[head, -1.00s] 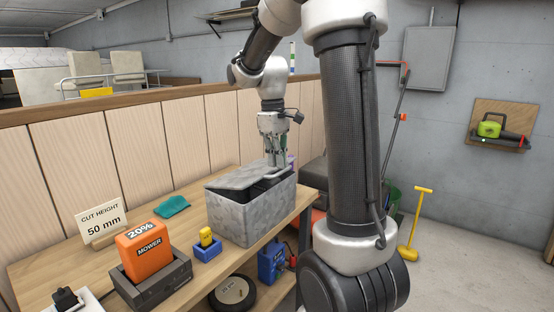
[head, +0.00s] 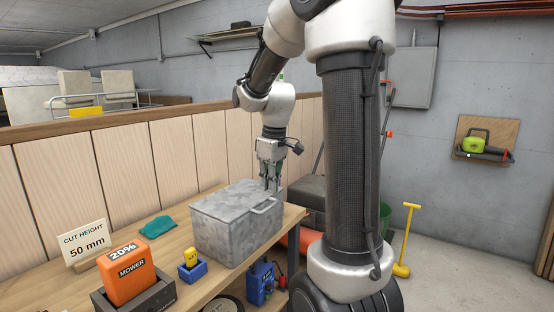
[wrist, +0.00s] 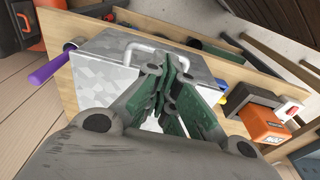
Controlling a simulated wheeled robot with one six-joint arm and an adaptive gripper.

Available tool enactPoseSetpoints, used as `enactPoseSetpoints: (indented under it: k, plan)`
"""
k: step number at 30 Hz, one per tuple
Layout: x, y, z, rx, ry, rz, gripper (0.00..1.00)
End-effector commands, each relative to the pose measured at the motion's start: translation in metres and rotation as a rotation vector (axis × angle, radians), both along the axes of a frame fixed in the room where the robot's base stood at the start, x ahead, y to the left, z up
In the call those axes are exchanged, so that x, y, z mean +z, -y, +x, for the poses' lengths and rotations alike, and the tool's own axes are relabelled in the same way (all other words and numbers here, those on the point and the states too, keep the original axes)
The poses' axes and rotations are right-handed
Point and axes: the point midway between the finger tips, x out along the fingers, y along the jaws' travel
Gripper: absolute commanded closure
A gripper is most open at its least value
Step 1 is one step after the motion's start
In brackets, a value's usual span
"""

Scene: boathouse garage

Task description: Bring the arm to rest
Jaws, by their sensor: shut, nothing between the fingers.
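My gripper (head: 273,184) points down just above the right end of a grey metal box (head: 222,236) on the workbench. The box's lid (head: 225,198) lies closed on it, with a handle (head: 264,205) at its right edge. In the wrist view the green-padded fingers (wrist: 168,92) are together, with nothing between them. The lid and handle (wrist: 146,50) show beyond them. I cannot tell whether the fingertips touch the lid.
On the bench (head: 180,292) are an orange mower battery (head: 128,272) in a dark holder, a yellow item (head: 190,257) in a blue tray, a teal cloth (head: 158,226) and a "CUT HEIGHT 50 mm" sign (head: 84,242). A wooden partition (head: 120,170) runs behind.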

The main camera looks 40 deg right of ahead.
Motion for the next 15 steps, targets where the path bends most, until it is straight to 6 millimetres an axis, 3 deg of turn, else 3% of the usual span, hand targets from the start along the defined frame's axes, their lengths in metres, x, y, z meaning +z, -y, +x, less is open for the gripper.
enactPoseSetpoints:
  k: [7,15]
  plan:
    - [0.06,0.005,-0.01,-0.001,0.004,-0.002,1.0]
    - [0.091,0.007,-0.016,-0.001,0.0,-0.001,1.0]
